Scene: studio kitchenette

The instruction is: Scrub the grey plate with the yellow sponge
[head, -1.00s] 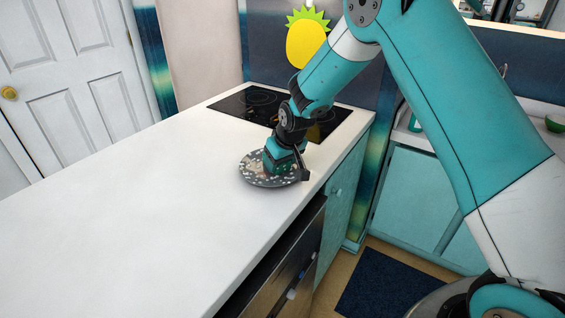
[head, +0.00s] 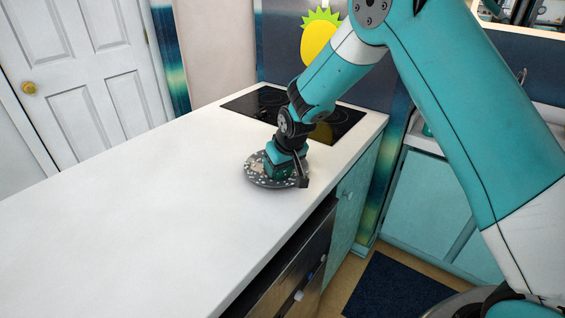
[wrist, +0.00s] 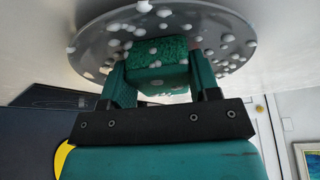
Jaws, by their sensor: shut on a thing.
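The grey plate (head: 255,180) lies flat on the white counter near its right edge, dotted with white specks that look like foam. It also fills the top of the wrist view (wrist: 92,48). My gripper (head: 284,167) is over the plate, pointing down. In the wrist view my gripper (wrist: 161,68) is shut on a sponge (wrist: 158,54), with one finger on each side. The sponge looks green there, not yellow, and has white specks on it. It appears to touch the plate, though the contact is partly hidden. In the head view the gripper mostly hides the sponge.
A black cooktop (head: 258,103) lies behind the plate at the counter's far end. The white counter (head: 130,210) is bare to the left. The counter's right edge is close to the plate, with a dark appliance front (head: 290,265) below it.

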